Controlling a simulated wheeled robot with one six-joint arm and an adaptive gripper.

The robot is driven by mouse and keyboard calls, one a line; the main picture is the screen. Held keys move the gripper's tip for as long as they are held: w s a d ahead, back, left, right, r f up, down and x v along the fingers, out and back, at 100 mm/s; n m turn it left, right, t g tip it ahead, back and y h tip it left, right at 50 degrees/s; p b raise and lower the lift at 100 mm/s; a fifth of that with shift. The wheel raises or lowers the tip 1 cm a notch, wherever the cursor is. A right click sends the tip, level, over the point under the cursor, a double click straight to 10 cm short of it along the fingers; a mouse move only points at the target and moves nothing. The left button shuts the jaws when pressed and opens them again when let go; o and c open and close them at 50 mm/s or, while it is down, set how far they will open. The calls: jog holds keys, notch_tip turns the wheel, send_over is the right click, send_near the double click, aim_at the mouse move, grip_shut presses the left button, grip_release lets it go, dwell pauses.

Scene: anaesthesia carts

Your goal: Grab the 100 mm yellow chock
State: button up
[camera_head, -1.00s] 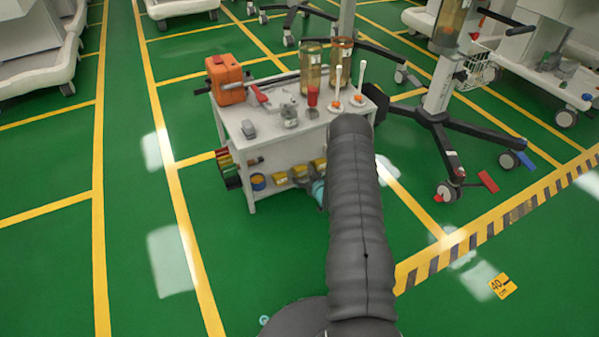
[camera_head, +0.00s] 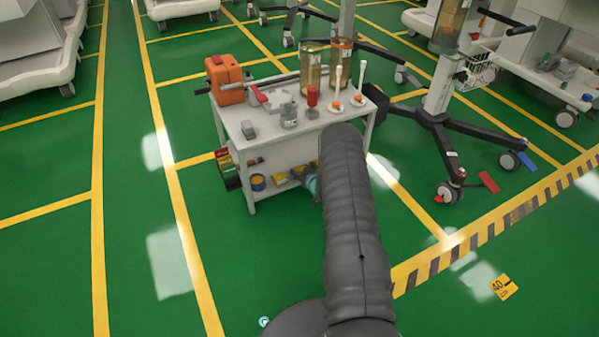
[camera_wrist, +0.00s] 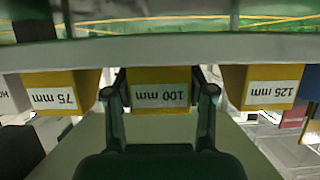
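The 100 mm yellow chock (camera_wrist: 161,76) is in the middle of the wrist view, its white label reading upside down. My gripper (camera_wrist: 160,88) is open, with one dark finger on each side of this chock. Narrow gaps seem to show between the fingers and its sides; contact is not clear. The 75 mm yellow chock (camera_wrist: 62,92) is to the left and the 125 mm yellow chock (camera_wrist: 264,87) to the right. In the head view, yellow chocks (camera_head: 279,180) show on the cart's lower shelf; my arm hides part of the shelf and most of my gripper.
The white cart (camera_head: 234,125) carries an orange box (camera_head: 225,78), glass cylinders and small tools on top. In the wrist view, a pale shelf edge (camera_wrist: 225,50) runs across close to the chocks. A wheeled stand (camera_head: 436,108) is to the right. Green floor in front is clear.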

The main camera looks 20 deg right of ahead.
jog(key=c, duration=0.5)
jog(key=shift+r, duration=0.1)
